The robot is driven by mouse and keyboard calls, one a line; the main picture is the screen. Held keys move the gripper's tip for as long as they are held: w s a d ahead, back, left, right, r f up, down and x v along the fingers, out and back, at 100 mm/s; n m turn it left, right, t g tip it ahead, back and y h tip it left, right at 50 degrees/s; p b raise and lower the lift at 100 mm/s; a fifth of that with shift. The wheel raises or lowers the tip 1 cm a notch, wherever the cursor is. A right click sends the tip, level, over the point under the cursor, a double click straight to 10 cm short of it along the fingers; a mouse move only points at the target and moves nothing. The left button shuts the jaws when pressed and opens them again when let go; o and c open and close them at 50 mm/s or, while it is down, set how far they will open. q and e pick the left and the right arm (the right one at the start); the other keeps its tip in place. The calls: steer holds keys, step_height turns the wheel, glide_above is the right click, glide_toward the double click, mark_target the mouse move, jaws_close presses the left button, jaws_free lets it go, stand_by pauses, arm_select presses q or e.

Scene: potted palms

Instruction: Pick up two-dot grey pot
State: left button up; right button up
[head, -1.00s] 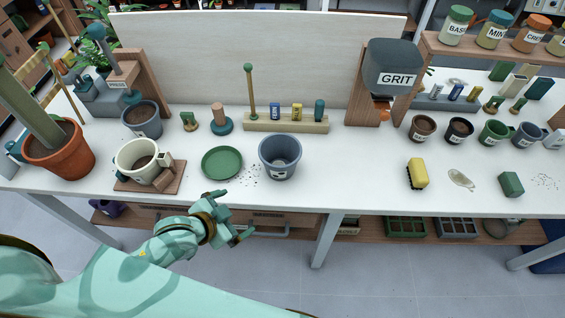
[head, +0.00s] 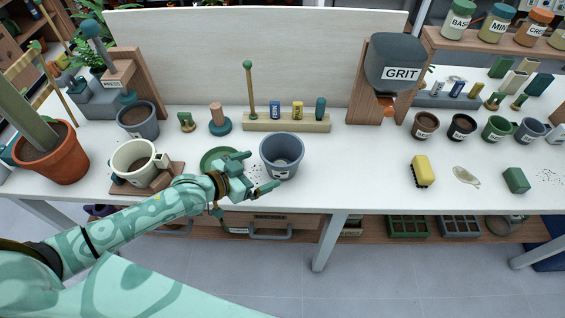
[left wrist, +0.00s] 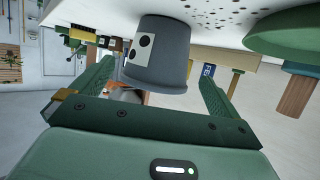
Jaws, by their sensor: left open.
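The two-dot grey pot (head: 283,150) stands upright on the white table, right of the green saucer (head: 216,157). It looks empty. In the left wrist view the pot (left wrist: 165,55) appears ahead, between and beyond the fingers, with two black dots on its white label. My left gripper (head: 263,170) is open and empty, just in front and left of the pot, with its fingers pointing towards it. In the left wrist view the open jaws (left wrist: 157,85) show no contact with the pot that I can make out. My right gripper is not in view.
A cream pot (head: 130,155) on a wooden stand and a terracotta pot (head: 62,160) are at the left. Behind the pot is a wooden block (head: 310,127) holding several small items. A grit dispenser (head: 395,62) stands behind right.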

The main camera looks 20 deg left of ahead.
mark_target(276, 162)
arm_select(q)
steer(key=shift+x, duration=0.95)
steer(key=b+x, duration=0.2)
steer(key=x, duration=0.3)
steer(key=shift+w+f, duration=0.1)
steer(key=shift+f, duration=0.05)
steer(key=c, duration=0.7)
steer(key=shift+r, duration=0.2)
steer(key=shift+c, duration=0.2)
